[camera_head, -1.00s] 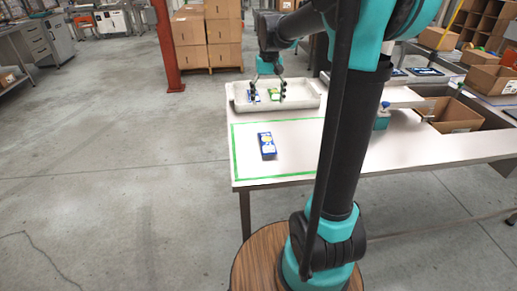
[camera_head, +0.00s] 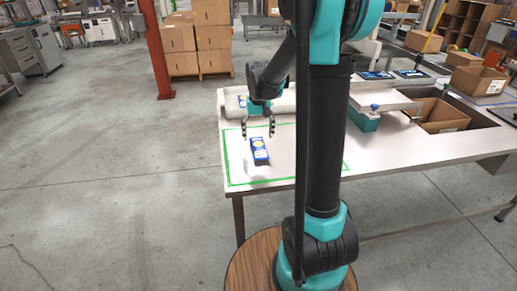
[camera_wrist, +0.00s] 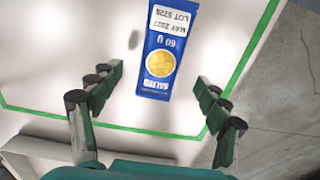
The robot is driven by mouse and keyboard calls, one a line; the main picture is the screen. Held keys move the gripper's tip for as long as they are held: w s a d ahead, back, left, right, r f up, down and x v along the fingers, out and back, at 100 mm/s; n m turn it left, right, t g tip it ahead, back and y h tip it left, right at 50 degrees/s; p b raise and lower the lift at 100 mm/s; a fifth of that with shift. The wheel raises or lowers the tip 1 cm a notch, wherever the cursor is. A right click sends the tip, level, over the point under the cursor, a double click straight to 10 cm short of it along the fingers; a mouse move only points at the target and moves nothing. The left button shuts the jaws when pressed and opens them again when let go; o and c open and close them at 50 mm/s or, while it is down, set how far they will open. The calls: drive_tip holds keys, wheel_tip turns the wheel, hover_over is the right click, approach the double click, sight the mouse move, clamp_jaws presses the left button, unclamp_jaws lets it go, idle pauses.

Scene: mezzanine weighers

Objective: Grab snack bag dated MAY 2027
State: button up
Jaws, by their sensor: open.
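A blue snack bag (camera_head: 259,150) with a yellow picture lies on the white table inside a green outlined area. In the wrist view the bag (camera_wrist: 160,64) shows a white label reading "MAY 2027", upside down. My gripper (camera_head: 258,134) is open and empty, above the table just behind the bag in the head view. In the wrist view the fingers of my gripper (camera_wrist: 160,95) stand apart on either side of the bag's near end, not touching it.
A white tray (camera_head: 232,106) stands at the table's back, partly hidden by my arm. A scale (camera_head: 384,100) and an open cardboard box (camera_head: 443,125) are to the right. The green outline (camera_head: 226,160) is clear around the bag.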

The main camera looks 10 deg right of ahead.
sight(258, 143)
drive_tip(key=shift+f, duration=2.35)
drive_tip(key=shift+c, duration=0.6)
drive_tip(key=c, duration=1.1)
